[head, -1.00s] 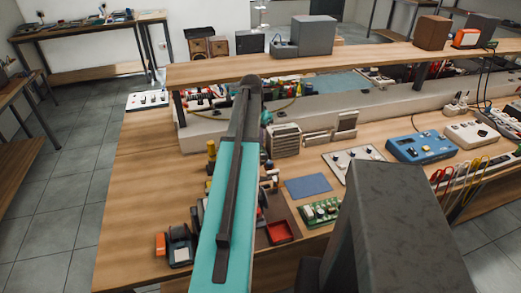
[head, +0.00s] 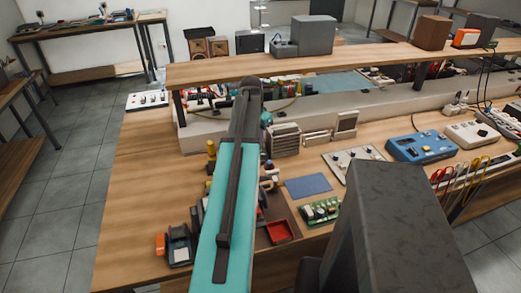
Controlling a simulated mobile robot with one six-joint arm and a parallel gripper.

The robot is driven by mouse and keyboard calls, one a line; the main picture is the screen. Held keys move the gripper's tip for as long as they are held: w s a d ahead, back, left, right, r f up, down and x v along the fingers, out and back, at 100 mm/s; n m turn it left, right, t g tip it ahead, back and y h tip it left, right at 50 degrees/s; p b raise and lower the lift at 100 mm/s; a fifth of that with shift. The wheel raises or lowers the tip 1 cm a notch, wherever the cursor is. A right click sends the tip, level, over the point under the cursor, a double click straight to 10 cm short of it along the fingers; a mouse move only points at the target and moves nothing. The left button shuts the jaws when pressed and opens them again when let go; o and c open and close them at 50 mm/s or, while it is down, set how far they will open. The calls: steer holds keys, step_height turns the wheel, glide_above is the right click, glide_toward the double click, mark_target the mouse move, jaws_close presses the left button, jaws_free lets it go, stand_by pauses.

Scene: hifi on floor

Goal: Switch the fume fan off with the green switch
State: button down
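I cannot make out a green switch or a fume fan for certain. A white panel with several dark knobs or switches (head: 148,99) lies at the far left corner of the wooden bench (head: 135,190). A second pale panel with small knobs (head: 352,160) lies right of the middle of the bench. My teal and dark grey arm reaches forward over the bench and covers part of it. My gripper is not visible, as the arm hides whatever lies beyond its far end.
A raised shelf (head: 375,58) with grey boxes (head: 313,35) runs along the back. A blue device (head: 421,147), a green circuit board (head: 320,210), a red tray (head: 279,231) and an orange-and-black tool (head: 179,245) crowd the bench. The left strip of the bench is clear.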

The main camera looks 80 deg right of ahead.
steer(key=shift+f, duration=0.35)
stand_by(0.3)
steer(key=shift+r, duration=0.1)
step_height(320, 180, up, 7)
steer(key=p, duration=0.4)
stand_by(0.9)
stand_by(0.5)
